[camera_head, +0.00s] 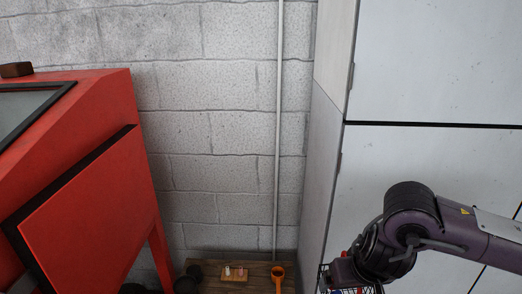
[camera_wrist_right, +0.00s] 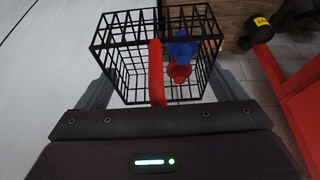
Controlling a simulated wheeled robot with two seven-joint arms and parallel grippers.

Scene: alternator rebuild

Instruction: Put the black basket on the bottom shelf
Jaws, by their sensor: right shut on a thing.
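My right gripper (camera_wrist_right: 158,88) is shut on the basket, with a grey finger showing at each side. In the head view my right gripper (camera_head: 345,280) is low at the right, and only a bit of the basket (camera_head: 324,274) shows beside it. My left gripper is not in view. I cannot make out a bottom shelf for certain.
A red cabinet-like machine (camera_head: 95,190) stands left. A tall white cabinet (camera_head: 430,75) stands right, close to my right arm.

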